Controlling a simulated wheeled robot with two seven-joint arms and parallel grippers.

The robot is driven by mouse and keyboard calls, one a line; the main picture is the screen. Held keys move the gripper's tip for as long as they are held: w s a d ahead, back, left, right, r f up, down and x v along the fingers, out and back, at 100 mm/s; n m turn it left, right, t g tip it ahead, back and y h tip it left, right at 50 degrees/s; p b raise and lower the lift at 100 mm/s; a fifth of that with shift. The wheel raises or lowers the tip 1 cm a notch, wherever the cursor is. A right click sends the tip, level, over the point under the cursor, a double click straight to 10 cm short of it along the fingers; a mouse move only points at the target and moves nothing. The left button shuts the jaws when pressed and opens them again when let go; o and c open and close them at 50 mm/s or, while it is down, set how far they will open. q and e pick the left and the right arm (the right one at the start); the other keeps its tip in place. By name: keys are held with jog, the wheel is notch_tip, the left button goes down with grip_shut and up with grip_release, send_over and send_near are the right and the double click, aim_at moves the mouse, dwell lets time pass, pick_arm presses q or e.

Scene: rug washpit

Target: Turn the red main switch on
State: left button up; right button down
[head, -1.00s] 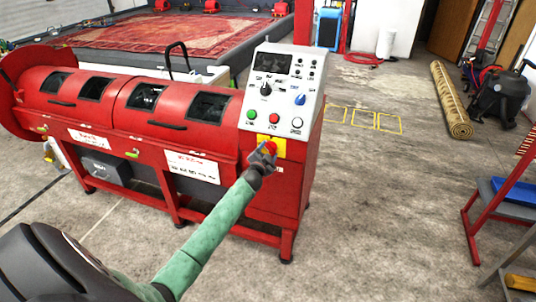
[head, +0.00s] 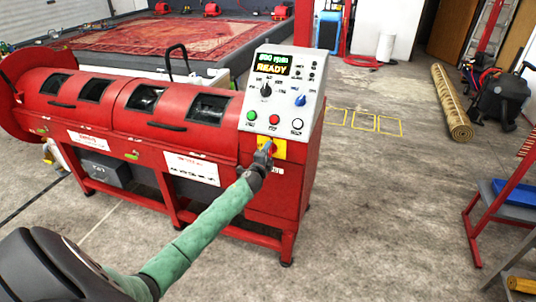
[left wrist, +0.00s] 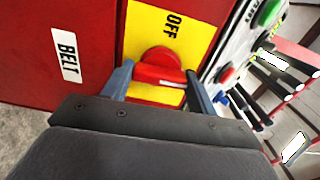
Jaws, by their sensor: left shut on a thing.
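The red main switch (left wrist: 160,66) sits on a yellow plate (left wrist: 198,22) marked OFF, on the front of the red machine. In the head view the plate (head: 280,149) is below the control panel, and the switch is partly hidden by my gripper. My left gripper (head: 264,153) is at the switch. In the left wrist view its two fingers stand on either side of the switch's red handle, which lies crosswise between them, and it is shut on it. The panel display (head: 271,66) is lit and reads READY. My right gripper is not in view.
The sloping control panel (head: 284,92) with knobs and green, red and white buttons is just above the switch. A BELT label (left wrist: 65,53) is beside the plate. The concrete floor to the right of the machine is clear, with a rolled rug (head: 450,100) further back.

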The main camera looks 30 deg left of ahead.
pick_arm(q)
jog(key=shift+m, duration=0.3)
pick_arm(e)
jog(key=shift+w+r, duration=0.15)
pick_arm(q)
jog(key=o, duration=1)
jog(key=shift+d, duration=0.1)
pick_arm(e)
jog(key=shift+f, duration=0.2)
pick_arm(q)
jog(key=b+v, duration=0.2)
jog(key=v, duration=0.5)
jog(key=shift+s, duration=0.35)
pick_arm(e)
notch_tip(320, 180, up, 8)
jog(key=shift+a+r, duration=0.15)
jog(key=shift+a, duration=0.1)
pick_arm(q)
jog(key=shift+f, duration=0.1)
